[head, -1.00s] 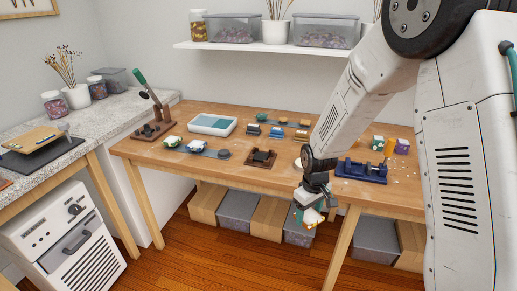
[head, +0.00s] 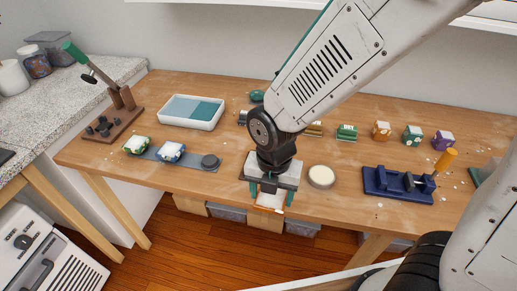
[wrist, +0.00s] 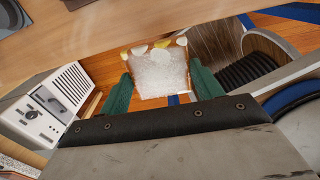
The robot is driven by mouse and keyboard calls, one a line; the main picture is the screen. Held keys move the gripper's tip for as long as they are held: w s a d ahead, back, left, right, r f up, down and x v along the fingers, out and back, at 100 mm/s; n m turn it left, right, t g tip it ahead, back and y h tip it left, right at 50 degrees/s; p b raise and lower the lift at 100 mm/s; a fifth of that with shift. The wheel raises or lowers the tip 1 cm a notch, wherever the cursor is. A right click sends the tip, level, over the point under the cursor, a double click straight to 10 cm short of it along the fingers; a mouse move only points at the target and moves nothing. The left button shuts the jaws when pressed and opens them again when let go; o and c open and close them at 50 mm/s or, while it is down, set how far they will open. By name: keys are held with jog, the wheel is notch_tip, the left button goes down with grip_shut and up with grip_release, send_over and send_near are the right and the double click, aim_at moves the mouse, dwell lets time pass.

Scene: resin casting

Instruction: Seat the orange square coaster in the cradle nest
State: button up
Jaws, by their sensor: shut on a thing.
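My gripper (head: 270,198) is at the table's front edge in the head view. Its green fingers are shut on the orange square coaster (head: 270,202), whose pale face and orange rim show between them. In the wrist view, the coaster (wrist: 160,72) sits between the fingertips, whitish and cloudy with white and yellow bits along its far edge. The dark brown cradle, seen earlier at the middle front of the table, is now mostly or wholly hidden behind my gripper. I cannot tell the gap between coaster and cradle.
A round cream disc (head: 321,177) stands just right of my gripper, and a blue fixture (head: 400,184) farther right. A grey-blue strip (head: 190,158) with two small blocks and a grey puck lies left. A white tray (head: 192,112) is behind. Several coloured blocks line the back right.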

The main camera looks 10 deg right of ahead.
jog(key=w, duration=0.5)
jog(key=w+f, duration=0.1)
jog(key=w, duration=1)
jog(key=shift+d+f, duration=0.25)
jog(key=shift+w+f, duration=0.1)
jog(key=shift+f, duration=1.65)
jog(key=shift+f, duration=0.1)
jog(key=o, duration=1)
